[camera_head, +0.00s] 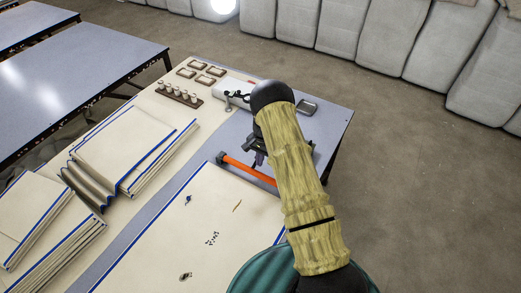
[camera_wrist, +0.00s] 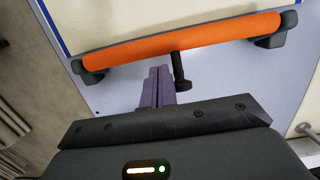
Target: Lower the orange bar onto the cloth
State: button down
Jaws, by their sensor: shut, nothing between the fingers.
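The orange bar (camera_head: 247,169) has dark end pieces and lies beside the far edge of the cream cloth with blue edging (camera_head: 200,225). In the wrist view the orange bar (camera_wrist: 185,40) spans the upper part of the picture, with the cloth's blue edge (camera_wrist: 60,25) just beyond it. My gripper (camera_wrist: 162,72) has purple fingers that are shut with nothing between them. Its tips are close to the bar's near side, next to a short dark peg (camera_wrist: 179,70); I cannot tell whether they touch. In the head view my arm hides most of the gripper (camera_head: 260,158) and the bar's right end.
Folded cream cloths (camera_head: 130,145) with blue edges lie at the left of the table. A rack of small white pieces (camera_head: 180,94) and several framed items (camera_head: 200,68) stand at the back. Grey tables (camera_head: 80,60) are further left.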

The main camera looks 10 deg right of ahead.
jog(key=shift+s+a+f, duration=0.1)
jog(key=shift+a+f, duration=0.05)
jog(key=shift+f, duration=0.8)
jog(key=shift+a+f, duration=0.1)
